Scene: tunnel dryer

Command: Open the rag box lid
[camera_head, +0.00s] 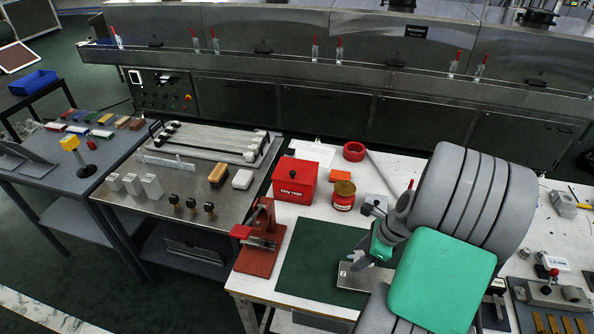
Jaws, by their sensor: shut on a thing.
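The red rag box (293,193), with white lettering that reads "Oily rags", stands on the white bench left of centre. Its red lid (297,169) looks shut, with a small dark knob on top. My gripper (357,265) is low over the green mat, to the right of and nearer than the box, well apart from it. It is shut on a grey metal plate (363,279) marked "2", as far as I can see. My arm hides part of the plate and of the bench.
A red tin with a brown lid (344,196) stands right of the box. A red press (260,241) stands in front-left of the box. The green mat (310,262) is mostly bare. A red tape ring (354,151) and an orange block (371,173) lie behind.

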